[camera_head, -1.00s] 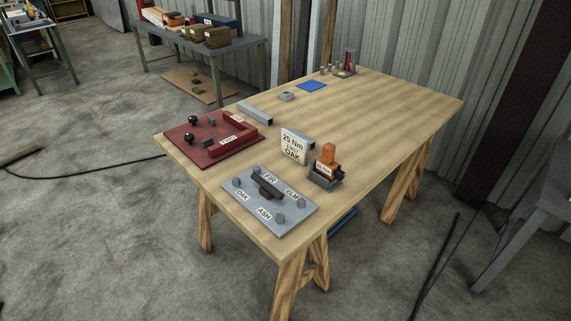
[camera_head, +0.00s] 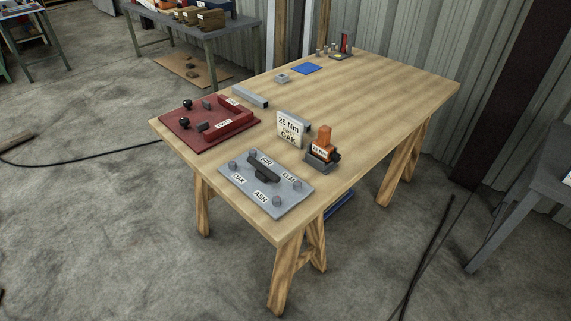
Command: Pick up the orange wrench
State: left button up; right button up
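The orange wrench (camera_head: 324,137) stands upright in a dark grey holder (camera_head: 321,163) on the wooden table (camera_head: 380,115), near the table's right edge. A small white label shows on the front of the wrench. A dark part sticks out at its right side. Neither of my grippers is in view.
A grey plate (camera_head: 236,183) with labelled bolts lies in front of the holder. A white "25 Nm OAK" sign (camera_head: 290,130) stands behind left. A red fixture (camera_head: 195,142), grey bar (camera_head: 250,96) and blue mat (camera_head: 306,69) lie farther back. The table's middle right is clear.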

aim_at(322, 149)
jog(key=i+l+u, duration=0.1)
jog(key=l, duration=0.25)
jog(key=i+l+u, duration=0.1)
jog(key=l, duration=0.25)
jog(key=i+l, duration=0.2)
jog(key=l, duration=0.15)
jog(key=i+l+u, duration=0.15)
jog(key=l, duration=0.2)
jog(key=i+l+u, duration=0.1)
jog(key=l, duration=0.3)
